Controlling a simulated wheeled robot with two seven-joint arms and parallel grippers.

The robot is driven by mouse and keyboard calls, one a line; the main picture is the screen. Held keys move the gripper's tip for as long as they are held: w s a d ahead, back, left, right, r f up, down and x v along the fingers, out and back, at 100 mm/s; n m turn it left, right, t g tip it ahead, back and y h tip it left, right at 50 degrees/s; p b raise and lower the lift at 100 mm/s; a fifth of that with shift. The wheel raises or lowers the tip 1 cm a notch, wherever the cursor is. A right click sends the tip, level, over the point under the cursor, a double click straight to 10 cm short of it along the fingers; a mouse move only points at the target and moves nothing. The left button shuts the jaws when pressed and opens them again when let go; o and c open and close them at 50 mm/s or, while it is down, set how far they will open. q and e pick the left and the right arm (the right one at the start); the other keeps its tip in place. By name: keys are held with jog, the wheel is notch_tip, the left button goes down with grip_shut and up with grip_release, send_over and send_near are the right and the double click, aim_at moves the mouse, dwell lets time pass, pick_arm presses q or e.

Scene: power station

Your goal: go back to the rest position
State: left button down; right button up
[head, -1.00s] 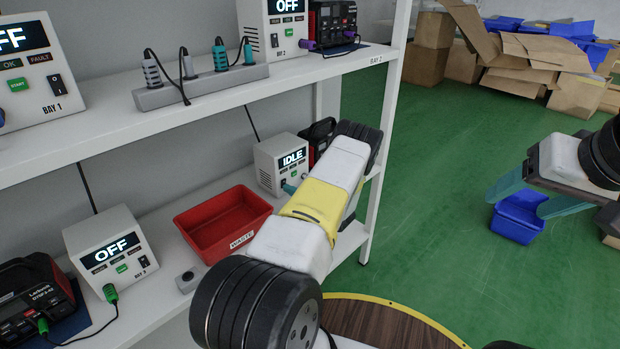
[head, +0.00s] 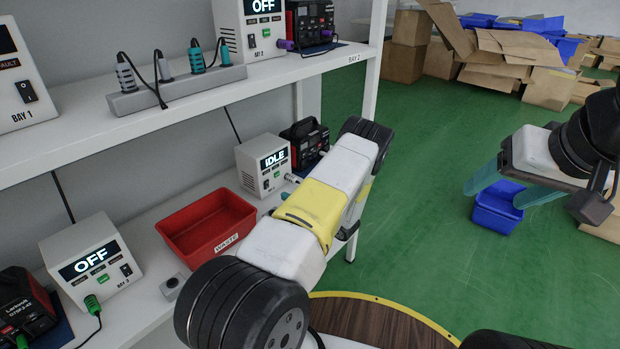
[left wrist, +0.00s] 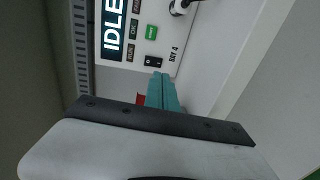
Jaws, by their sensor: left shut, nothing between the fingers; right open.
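My left gripper (head: 285,192) is mostly hidden behind its own white and yellow arm in the head view, beside the grey BAY 4 unit (head: 250,166) reading IDLE on the lower shelf. In the left wrist view its teal fingers (left wrist: 162,92) are together with nothing between them, close in the picture to the lower edge of the IDLE unit (left wrist: 140,60); I cannot tell whether they touch. My right gripper (head: 493,196) hangs at the right over the green floor, its teal fingers spread and empty.
A red WASTE bin (head: 178,238) and an OFF unit (head: 118,270) stand on the lower shelf. The white shelf upright (head: 370,65) is close behind my left arm. A blue bin (head: 498,220) sits on the floor behind my right gripper. The green floor (head: 420,180) between is open.

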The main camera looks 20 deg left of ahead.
pick_arm(q)
jog(key=s+d+r+n+g+h, duration=0.1)
jog(key=s+r+n+g+h, duration=0.1)
jog(key=s+r+n, duration=0.4)
jog(key=s+r+n+g+h, duration=0.3)
jog(key=r+n, duration=0.5)
jog(key=r, duration=0.1)
jog(key=s+d+r+n+g+h, duration=0.1)
jog(key=s+r+n+g+h, duration=0.1)
jog(key=s+r+n, duration=0.4)
jog(key=s+d+r+n+t+h, duration=0.6)
jog(key=s+d+r+n+h, duration=0.5)
jog(key=s+d+r+n, duration=0.6)
jog(key=shift+s+d+r+n+t, duration=0.35)
jog(key=shift+d+r+n, duration=0.4)
jog(key=shift+n, duration=0.65)
